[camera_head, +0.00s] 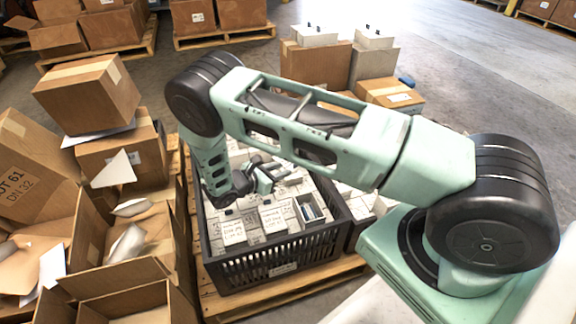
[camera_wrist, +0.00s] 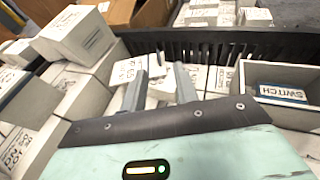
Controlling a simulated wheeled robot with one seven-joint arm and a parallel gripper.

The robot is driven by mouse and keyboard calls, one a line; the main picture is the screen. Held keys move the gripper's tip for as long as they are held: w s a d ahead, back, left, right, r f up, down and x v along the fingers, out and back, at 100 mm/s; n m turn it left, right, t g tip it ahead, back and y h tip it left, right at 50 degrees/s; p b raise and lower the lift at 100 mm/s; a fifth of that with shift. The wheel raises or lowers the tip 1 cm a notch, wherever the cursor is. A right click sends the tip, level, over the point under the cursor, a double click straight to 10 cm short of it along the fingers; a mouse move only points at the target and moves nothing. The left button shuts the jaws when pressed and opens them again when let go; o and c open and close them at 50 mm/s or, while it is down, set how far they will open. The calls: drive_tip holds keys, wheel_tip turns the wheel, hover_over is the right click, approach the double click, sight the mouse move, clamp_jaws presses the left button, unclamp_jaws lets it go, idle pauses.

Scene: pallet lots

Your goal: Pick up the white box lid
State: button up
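My gripper (camera_head: 262,178) reaches down over the black crate (camera_head: 290,272), which is packed with white boxes. In the wrist view my gripper (camera_wrist: 161,72) has its two grey fingers apart, with a gap between them. A tilted white piece with dark print (camera_wrist: 125,71) lies at the left fingertip; I cannot tell whether it is the lid or a box top, or whether it touches the finger. An open white box (camera_wrist: 262,72) to the right shows a blue-and-white SWITCH label inside; the open box also shows in the head view (camera_head: 310,208). No lid is clearly distinct.
The crate's slotted black wall (camera_wrist: 215,45) runs close beyond the fingers. A white box (camera_wrist: 75,35) sits higher at the left. Open cardboard cartons (camera_head: 135,235) crowd the crate's left side. The crate stands on a wooden pallet (camera_head: 225,303).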

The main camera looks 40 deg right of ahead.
sight(293, 169)
drive_tip(key=shift+w+b+x, duration=0.1)
drive_tip(key=shift+b+x, duration=0.5)
drive_tip(key=shift+x, duration=0.95)
drive_tip(key=shift+w+b+x, duration=0.15)
drive_tip(key=shift+b+x, duration=0.45)
drive_tip(key=shift+x, duration=0.95)
drive_tip(key=shift+r, duration=0.2)
drive_tip(key=shift+c, duration=0.3)
clamp_jaws()
